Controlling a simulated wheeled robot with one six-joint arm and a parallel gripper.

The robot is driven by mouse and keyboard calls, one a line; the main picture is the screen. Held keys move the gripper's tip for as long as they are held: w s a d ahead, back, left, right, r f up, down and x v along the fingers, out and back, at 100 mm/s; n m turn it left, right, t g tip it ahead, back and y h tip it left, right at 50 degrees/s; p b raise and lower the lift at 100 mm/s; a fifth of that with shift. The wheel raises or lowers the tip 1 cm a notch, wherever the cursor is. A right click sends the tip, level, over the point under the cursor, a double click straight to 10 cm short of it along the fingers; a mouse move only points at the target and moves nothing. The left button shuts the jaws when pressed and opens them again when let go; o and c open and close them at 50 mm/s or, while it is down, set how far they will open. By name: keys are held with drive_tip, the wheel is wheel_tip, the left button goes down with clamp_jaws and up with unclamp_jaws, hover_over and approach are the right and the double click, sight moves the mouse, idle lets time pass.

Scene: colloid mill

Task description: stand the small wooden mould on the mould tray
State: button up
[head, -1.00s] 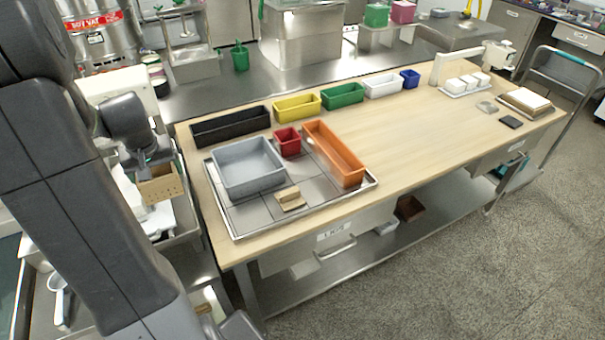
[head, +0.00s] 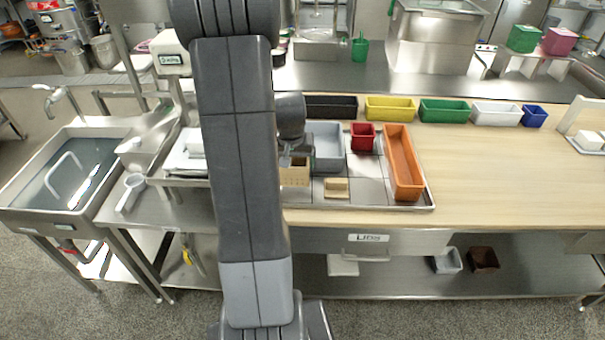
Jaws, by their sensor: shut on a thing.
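The small wooden mould (head: 295,173) is a pale box with small holes in its side. My gripper (head: 294,158) is shut on it and holds it upright by its top. The mould tray (head: 385,206) is a shallow metal tray on the wooden bench. The mould shows in front of the tray's left part. I cannot tell whether it touches the tray. My arm hides the tray's left end. On the tray stand a grey mould (head: 328,148), a small red mould (head: 362,137), a long orange mould (head: 403,163) and a small wooden block with a raised bar (head: 336,187).
Black (head: 331,107), yellow (head: 390,109), green (head: 443,111), white (head: 496,115) and blue (head: 534,116) moulds line the bench's back. Bare tray plates show around the wooden block. The bench (head: 490,190) is clear right of the tray. A sink (head: 75,175) stands left.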

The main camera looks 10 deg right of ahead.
drive_tip(key=shift+f, duration=2.75)
drive_tip(key=shift+f, duration=0.15)
drive_tip(key=o, duration=0.9)
drive_tip(key=shift+c, duration=0.2)
drive_tip(key=shift+r, duration=0.35)
drive_tip(key=v, duration=1.1)
drive_tip(key=shift+s+r, duration=0.25)
drive_tip(key=shift+r, duration=0.05)
